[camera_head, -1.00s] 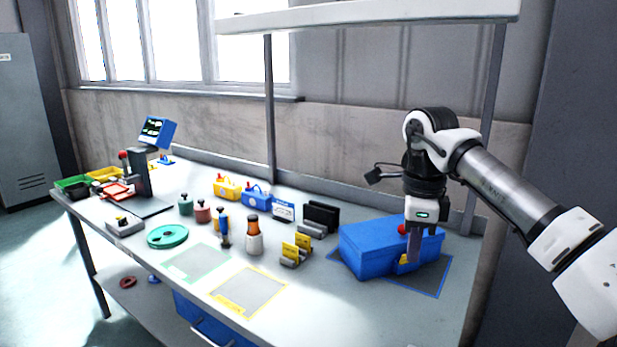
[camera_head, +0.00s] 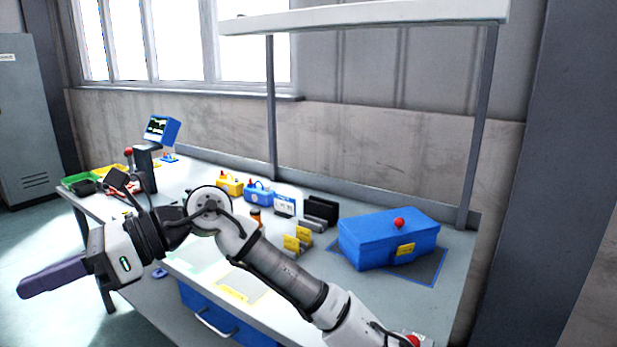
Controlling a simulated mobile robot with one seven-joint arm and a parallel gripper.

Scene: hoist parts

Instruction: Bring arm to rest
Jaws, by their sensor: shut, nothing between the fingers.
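My arm is folded across the front of the workbench (camera_head: 400,300). My gripper (camera_head: 38,284) points to the lower left, in front of the bench's left end and out over the floor. Its dark fingers are together, with nothing seen between them. A blue box (camera_head: 375,240) with a red knob (camera_head: 398,223) and a yellow tag stands closed on a blue-outlined mat at the right, well apart from my gripper. My arm hides much of the front and middle of the bench top.
A press with a red knob (camera_head: 128,152), a blue display (camera_head: 161,131) and green and yellow trays stand at the far left. Small yellow and blue cases, yellow-faced blocks (camera_head: 298,240) and black holders stand mid-bench. A shelf (camera_head: 360,17) runs overhead. Floor at lower left is open.

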